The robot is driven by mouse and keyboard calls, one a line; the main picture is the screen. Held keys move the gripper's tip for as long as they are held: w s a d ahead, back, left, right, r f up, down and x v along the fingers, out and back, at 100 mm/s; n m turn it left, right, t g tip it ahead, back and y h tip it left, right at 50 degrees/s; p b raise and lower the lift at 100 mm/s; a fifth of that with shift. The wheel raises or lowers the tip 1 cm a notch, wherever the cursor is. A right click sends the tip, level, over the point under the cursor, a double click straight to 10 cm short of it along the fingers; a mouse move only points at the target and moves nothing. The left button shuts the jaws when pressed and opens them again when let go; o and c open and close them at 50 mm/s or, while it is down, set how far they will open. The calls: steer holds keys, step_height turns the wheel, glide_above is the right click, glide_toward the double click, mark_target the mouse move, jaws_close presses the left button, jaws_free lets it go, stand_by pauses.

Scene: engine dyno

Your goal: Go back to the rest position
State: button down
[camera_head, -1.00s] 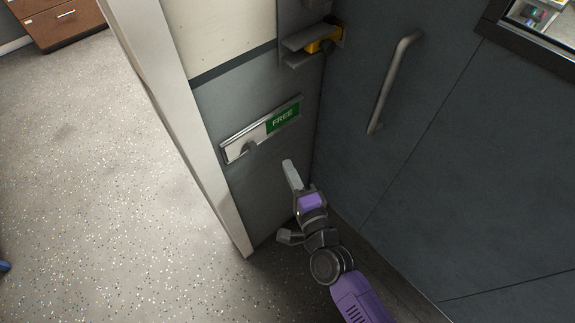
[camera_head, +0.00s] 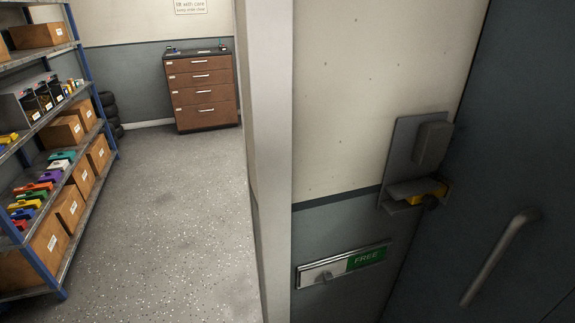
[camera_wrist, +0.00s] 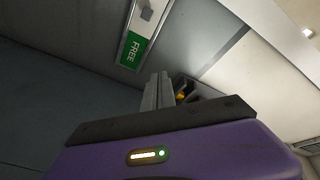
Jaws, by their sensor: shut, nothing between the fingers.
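My gripper (camera_wrist: 157,92) shows only in the wrist view, with its grey fingers together and nothing between them. It is out of the head view. In the wrist view the fingers point toward the wall, near the sign plate with a green FREE label (camera_wrist: 132,49), apart from it as far as I can tell. In the head view the FREE sign plate (camera_head: 343,265) is on the grey lower wall, with a small slider knob at its left part. A wall bracket (camera_head: 413,170) with a yellow item (camera_head: 427,192) on its ledge is above it.
A dark door with a bar handle (camera_head: 500,257) is at the right. A pale wall end (camera_head: 264,150) divides the view. Beyond it are open speckled floor, a brown drawer cabinet (camera_head: 200,92) and, at the left, a blue-framed shelf (camera_head: 84,75) with boxes.

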steer(key=s+r+n+g, duration=0.1)
steer(key=s+r+n, duration=0.1)
steer(key=s, duration=0.7)
steer(key=s+d+r+n+g, duration=0.1)
steer(key=s+n, duration=0.3)
steer(key=s, duration=0.5)
steer(key=s+d+r+n+g, duration=0.1)
steer(key=s+n, duration=0.3)
steer(key=s, duration=0.5)
steer(key=shift+s+d+r+g, duration=0.15)
steer(key=shift+r+g, duration=0.35)
steer(key=shift+r, duration=0.35)
steer(key=c, duration=2.2)
jaws_free()
